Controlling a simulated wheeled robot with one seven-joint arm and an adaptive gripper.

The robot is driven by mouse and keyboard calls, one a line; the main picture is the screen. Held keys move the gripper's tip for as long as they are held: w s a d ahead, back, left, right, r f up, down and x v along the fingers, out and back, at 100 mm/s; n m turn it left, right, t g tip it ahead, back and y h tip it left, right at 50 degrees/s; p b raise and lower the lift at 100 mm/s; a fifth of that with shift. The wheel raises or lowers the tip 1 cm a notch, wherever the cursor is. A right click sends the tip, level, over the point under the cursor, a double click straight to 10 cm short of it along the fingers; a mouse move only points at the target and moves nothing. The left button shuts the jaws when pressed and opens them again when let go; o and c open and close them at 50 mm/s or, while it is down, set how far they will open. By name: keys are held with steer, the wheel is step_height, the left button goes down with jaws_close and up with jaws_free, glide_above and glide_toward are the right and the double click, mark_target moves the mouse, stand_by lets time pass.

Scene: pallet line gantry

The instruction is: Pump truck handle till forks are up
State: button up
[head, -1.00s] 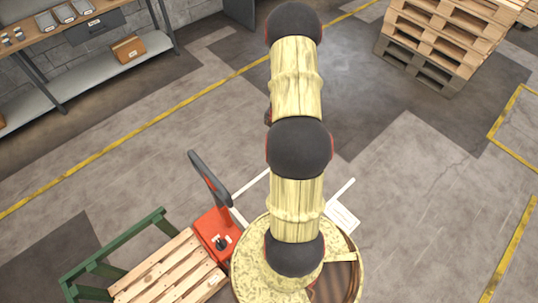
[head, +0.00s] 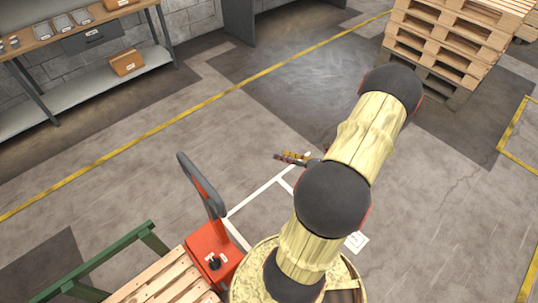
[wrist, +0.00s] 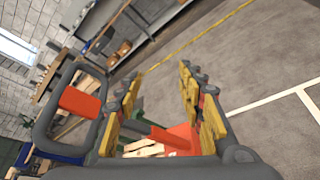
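The red pallet truck (head: 208,252) stands at the lower left in the head view, with its dark loop handle (head: 201,184) tilted up from the body. In the wrist view the handle loop (wrist: 42,128) with a red inner part is at the left, beside my gripper's left finger. The red truck body (wrist: 178,138) shows between and below the fingers. My gripper (head: 290,157), also in the wrist view (wrist: 160,78), is open and empty, to the right of the handle and apart from it in the head view. The forks are not visible; a wooden pallet (head: 160,283) lies behind the truck body.
A green frame (head: 105,262) borders the pallet at the left. A workbench with shelf (head: 95,95) stands at the upper left, and stacked pallets (head: 455,45) at the upper right. White and yellow floor lines cross otherwise clear floor.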

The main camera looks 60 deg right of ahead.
steer(key=x, duration=0.7)
steer(key=shift+w+f, duration=0.2)
steer(key=shift+w, duration=0.1)
steer(key=shift+c, duration=1.3)
steer(key=c, duration=0.7)
jaws_close()
jaws_free()
steer(key=o, duration=1)
steer(key=shift+c, duration=0.2)
steer(key=v, duration=1.2)
steer(key=shift+c, duration=0.3)
